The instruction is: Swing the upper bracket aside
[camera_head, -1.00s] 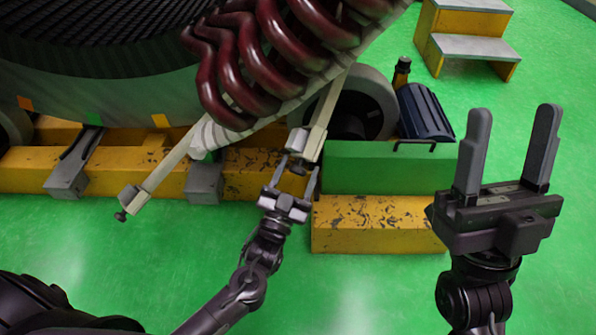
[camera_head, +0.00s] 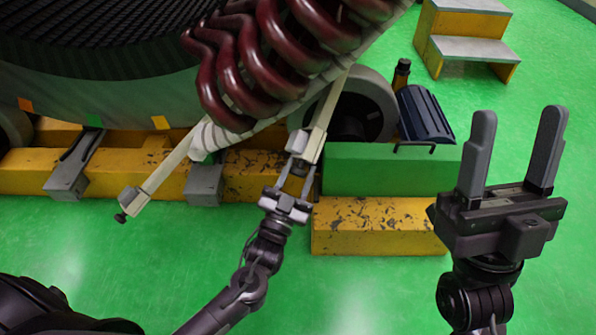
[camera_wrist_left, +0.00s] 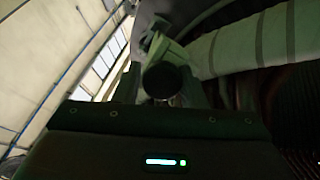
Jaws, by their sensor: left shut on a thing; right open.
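A pale bar-shaped bracket (camera_head: 325,115) slants down from the dark red coils (camera_head: 270,60) and ends in a block. My left gripper (camera_head: 297,172) reaches up from below and is shut on this bracket's lower end. In the left wrist view, a dark round knob (camera_wrist_left: 162,80) shows in front of the gripper body, with pale bracket parts behind it; the finger contact is too dark to tell. A second pale bracket (camera_head: 158,178) slants down to the left, with a knob at its end, apart from both grippers. My right gripper (camera_head: 510,155) is open and empty, pointing up.
Yellow beams (camera_head: 240,175) and a scuffed yellow block (camera_head: 375,225) lie behind and right of my left gripper. A green box (camera_head: 370,170) stands above that block, with a dark blue ribbed cylinder (camera_head: 425,115) behind it. Yellow steps (camera_head: 470,45) stand far right. The green floor at front is clear.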

